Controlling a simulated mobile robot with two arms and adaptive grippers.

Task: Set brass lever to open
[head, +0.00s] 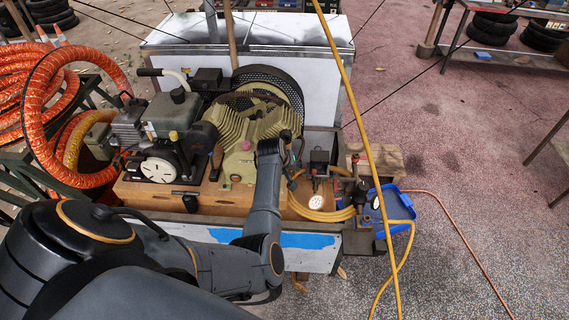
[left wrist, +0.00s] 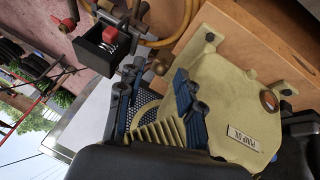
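A small brass-coloured part (left wrist: 158,67), which may be the brass lever, shows in the left wrist view near my fingertips. I cannot tell its setting, or whether a finger touches it. My left gripper (left wrist: 156,80) is open, with its two blue-padded fingers apart. In the head view my left gripper (head: 287,140) is small and dark at the right side of the beige pump (head: 238,142). The brass part cannot be made out there. The pump's body (left wrist: 232,95) with its "PUMP OIL" label fills much of the wrist view. My right gripper is not in view.
In the head view a yellow hose (head: 340,70) crosses in front, and a blue bin (head: 395,205) is at the cart's right end.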

